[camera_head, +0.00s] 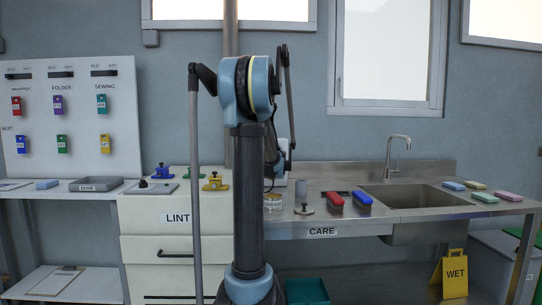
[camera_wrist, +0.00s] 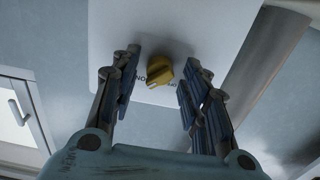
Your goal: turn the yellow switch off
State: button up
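My gripper (camera_wrist: 160,60) is open, with one finger on each side of the knob in the picture and a gap on both sides. The head view does not show the switch; my arm blocks the middle.
A steel counter (camera_head: 430,213) with a sink (camera_head: 415,196) stands at the right, with red and blue brushes (camera_head: 334,200) on it. A white drawer cabinet (camera_head: 160,245) is left of my arm. In the wrist view, a grey metal post (camera_wrist: 268,50) runs beside the plate.

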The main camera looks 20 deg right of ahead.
grip_shut()
jog(key=shift+n, duration=0.3)
jog(key=n, duration=0.3)
jog(key=shift+a+n, duration=0.1)
jog(key=shift+n, duration=0.3)
jog(key=n, duration=0.9)
jog(key=shift+a+f, duration=0.1)
jog(key=shift+a, duration=0.05)
jog(key=shift+n, duration=2.3)
jog(key=shift+f, duration=0.1)
